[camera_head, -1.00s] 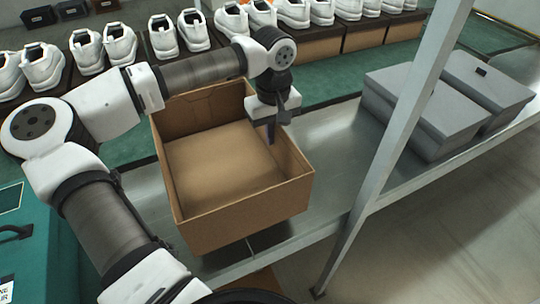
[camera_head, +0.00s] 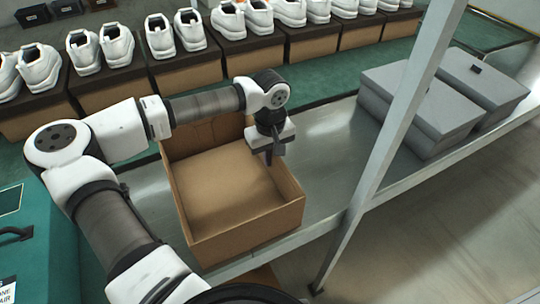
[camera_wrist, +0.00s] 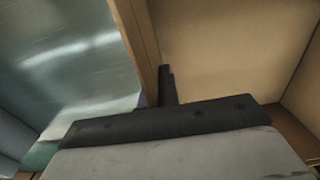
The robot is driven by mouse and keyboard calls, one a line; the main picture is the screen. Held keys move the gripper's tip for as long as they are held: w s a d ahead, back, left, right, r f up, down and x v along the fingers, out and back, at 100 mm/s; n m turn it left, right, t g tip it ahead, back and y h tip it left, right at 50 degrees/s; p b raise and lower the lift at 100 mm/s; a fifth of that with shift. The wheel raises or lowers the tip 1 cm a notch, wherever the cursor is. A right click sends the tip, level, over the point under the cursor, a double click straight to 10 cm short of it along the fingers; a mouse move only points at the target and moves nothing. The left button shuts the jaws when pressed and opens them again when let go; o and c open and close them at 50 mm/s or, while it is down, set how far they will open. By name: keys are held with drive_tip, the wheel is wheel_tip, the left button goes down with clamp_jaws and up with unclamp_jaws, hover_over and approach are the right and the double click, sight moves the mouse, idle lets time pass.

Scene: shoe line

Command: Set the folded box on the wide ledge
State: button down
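The folded box (camera_head: 240,224) is an open brown cardboard box, upright and empty inside. It is over the metal ledge (camera_head: 335,135), close to its front rim; I cannot tell for sure whether its base rests fully on it. My gripper (camera_head: 269,157) points down at the box's right wall and is shut on that wall near the far corner. In the wrist view the wall's edge (camera_wrist: 140,40) runs down to a dark finger (camera_wrist: 167,86) on the box's inner side. The other finger is mostly hidden.
Two grey lidded boxes (camera_head: 420,105) stand on the ledge to the right. A slanted metal post (camera_head: 395,150) rises in front of the ledge. White shoes on brown boxes (camera_head: 195,75) line the green belt (camera_head: 320,78) behind. A teal case (camera_head: 35,250) is at the left.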

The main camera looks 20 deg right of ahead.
drive_tip(key=c, duration=1.6)
unclamp_jaws()
drive_tip(key=shift+c, duration=0.2)
drive_tip(key=shift+r+p, duration=0.2)
drive_tip(key=shift+p, duration=0.15)
wheel_tip(320, 180, up, 12)
drive_tip(key=shift+f+b, duration=0.1)
drive_tip(key=shift+b, duration=1.15)
